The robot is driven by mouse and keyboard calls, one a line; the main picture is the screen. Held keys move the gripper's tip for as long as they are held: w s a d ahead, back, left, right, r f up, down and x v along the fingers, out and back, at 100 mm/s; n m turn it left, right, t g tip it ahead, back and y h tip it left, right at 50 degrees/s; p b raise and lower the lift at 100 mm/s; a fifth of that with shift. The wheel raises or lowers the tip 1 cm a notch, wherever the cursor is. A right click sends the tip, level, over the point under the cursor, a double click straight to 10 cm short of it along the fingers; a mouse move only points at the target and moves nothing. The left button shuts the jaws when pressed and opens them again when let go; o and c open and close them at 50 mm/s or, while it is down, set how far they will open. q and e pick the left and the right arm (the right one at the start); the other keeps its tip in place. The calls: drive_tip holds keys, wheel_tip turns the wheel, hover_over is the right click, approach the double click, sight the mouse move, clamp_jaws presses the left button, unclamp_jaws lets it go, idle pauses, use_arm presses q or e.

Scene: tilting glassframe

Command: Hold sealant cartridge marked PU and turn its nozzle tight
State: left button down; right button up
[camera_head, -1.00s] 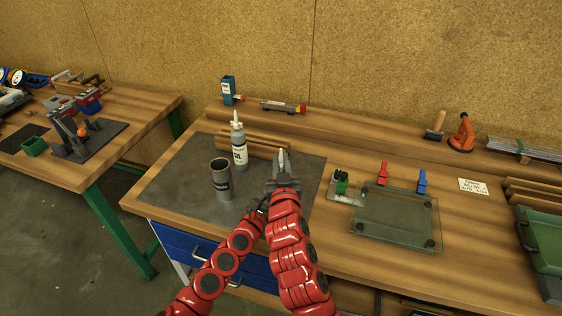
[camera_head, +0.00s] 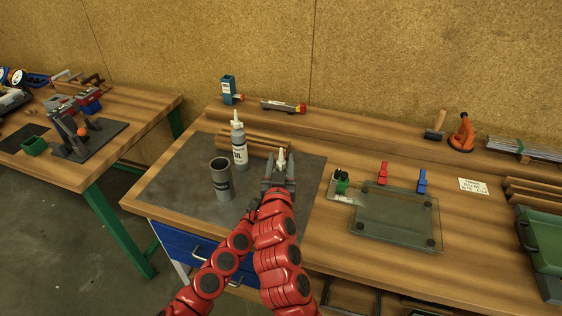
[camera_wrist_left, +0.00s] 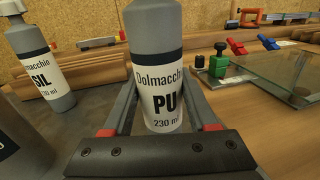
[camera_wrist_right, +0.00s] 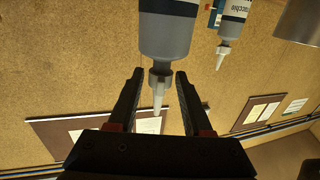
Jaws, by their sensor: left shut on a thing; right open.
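The grey sealant cartridge marked PU (camera_wrist_left: 158,65) stands between the jaws of my left gripper (camera_wrist_left: 160,110), which is shut on its body. In the right wrist view the cartridge (camera_wrist_right: 166,35) appears upside down, its pale nozzle (camera_wrist_right: 159,92) pointing down the picture. My right gripper (camera_wrist_right: 155,85) is open, with one finger on each side of the nozzle and a visible gap. In the head view the right gripper (camera_head: 279,172) is around the nozzle (camera_head: 282,158); the cartridge body and left gripper are mostly hidden by my right arm.
A second cartridge marked SIL (camera_head: 239,148) stands on the grey mat (camera_head: 176,184), left of my grippers. A dark grey open cup (camera_head: 221,182) stands in front of it. A glass plate (camera_head: 394,220) with clamps lies to the right. Wooden strips lie behind.

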drive_tip(key=s, duration=1.2)
drive_tip(key=shift+a, duration=0.35)
drive_tip(key=shift+c, duration=0.2)
